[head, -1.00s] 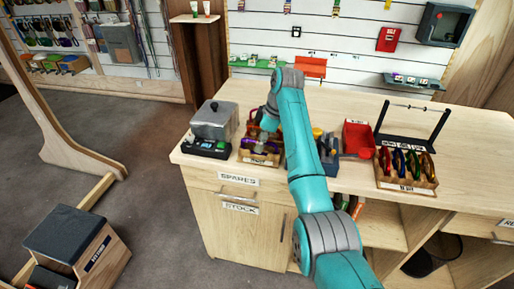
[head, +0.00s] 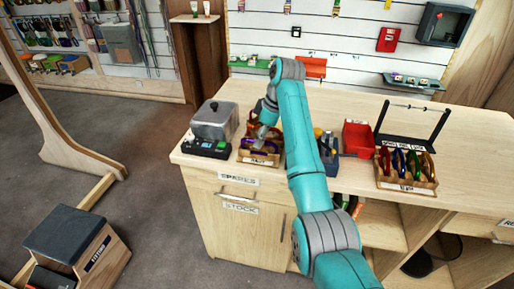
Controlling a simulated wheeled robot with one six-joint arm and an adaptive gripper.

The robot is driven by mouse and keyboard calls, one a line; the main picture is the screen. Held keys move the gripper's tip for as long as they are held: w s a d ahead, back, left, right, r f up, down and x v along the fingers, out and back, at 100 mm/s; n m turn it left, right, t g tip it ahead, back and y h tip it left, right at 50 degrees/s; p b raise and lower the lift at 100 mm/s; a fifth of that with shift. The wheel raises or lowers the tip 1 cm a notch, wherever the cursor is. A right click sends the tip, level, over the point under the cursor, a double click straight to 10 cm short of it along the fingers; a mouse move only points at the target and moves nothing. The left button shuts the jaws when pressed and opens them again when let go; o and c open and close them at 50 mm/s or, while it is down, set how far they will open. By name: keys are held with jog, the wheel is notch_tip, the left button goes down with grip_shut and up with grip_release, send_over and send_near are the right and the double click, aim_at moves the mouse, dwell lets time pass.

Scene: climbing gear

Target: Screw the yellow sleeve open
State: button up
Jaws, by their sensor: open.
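A small wooden tray (head: 258,160) with coloured carabiners in it, one purplish (head: 262,147), stands on the bench left of my arm. My gripper (head: 260,139) points down at this tray, at or just above the carabiners. Its fingers are small and partly merge with the tray's contents, but it looks open. I cannot tell whether it touches anything. I cannot pick out a yellow sleeve for sure; it is too small or hidden by the gripper.
A grey lidded box (head: 214,121) on a black scale (head: 206,147) stands close left of the tray. Right of my arm are a blue bin (head: 329,155), a red bin (head: 357,138) and a wooden rack of coloured carabiners (head: 407,178). The back right bench top is clear.

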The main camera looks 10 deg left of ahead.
jog(key=shift+f, duration=0.15)
jog(key=shift+f, duration=1.15)
jog(key=shift+f, duration=0.1)
jog(key=shift+r, duration=1.45)
jog(key=shift+f, duration=0.3)
jog(key=shift+f, duration=1.1)
